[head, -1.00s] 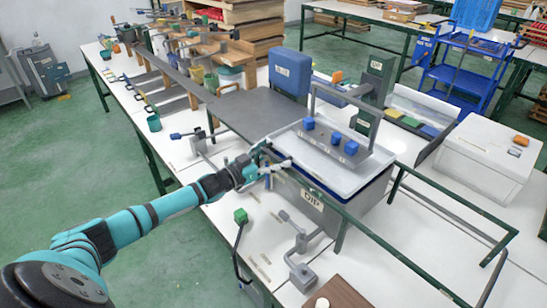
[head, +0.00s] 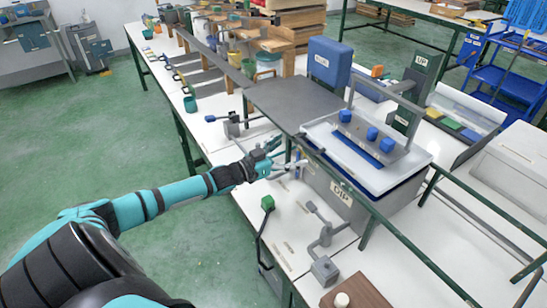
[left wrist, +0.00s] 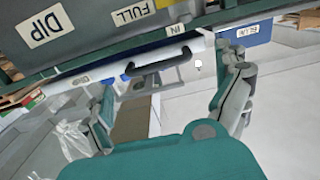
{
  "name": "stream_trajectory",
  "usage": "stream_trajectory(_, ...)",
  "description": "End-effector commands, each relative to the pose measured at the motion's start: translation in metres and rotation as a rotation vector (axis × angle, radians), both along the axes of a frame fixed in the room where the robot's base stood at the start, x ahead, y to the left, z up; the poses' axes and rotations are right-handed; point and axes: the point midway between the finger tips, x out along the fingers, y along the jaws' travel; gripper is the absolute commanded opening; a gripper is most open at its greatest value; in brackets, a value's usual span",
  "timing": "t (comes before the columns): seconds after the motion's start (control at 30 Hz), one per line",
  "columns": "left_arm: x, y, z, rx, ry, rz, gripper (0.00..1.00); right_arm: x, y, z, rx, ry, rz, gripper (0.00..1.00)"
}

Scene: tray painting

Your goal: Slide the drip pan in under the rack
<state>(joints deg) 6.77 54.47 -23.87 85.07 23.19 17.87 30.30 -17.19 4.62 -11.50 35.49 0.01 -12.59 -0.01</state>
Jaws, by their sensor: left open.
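What looks like the drip pan (left wrist: 190,47) shows in the left wrist view as a pale front edge with a black handle (left wrist: 160,62) and a label reading IN above it. My left gripper is open, its fingers (left wrist: 168,108) spread on either side below the handle and apart from it. In the head view my left gripper (head: 268,160) is at the table's front edge, left of the DIP tank (head: 341,193). The dark flat top (head: 285,102) behind it may be the rack; I cannot tell for sure. The pan is mostly hidden there. My right gripper is out of view.
A tray (head: 405,178) with blue blocks (head: 372,134) under a grey frame tops the tank. A green rail (head: 385,225) runs along its front. A lever with a green knob (head: 268,202) and a grey stand (head: 325,268) are nearby.

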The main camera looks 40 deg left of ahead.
Motion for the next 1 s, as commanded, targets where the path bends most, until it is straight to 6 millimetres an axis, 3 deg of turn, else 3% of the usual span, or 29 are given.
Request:
stream_trajectory(0.2, -0.037, 0.013, -0.001, 0.001, 0.004, -0.001, 1.00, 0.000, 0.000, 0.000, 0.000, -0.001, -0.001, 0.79)
stream_trajectory(0.4, -0.055, 0.020, 0.000, -0.001, 0.000, 0.000, 1.00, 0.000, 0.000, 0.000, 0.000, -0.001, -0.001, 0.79)
stream_trajectory(1.0, -0.060, 0.022, 0.001, 0.000, -0.001, 0.001, 1.00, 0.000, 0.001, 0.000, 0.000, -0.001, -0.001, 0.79)
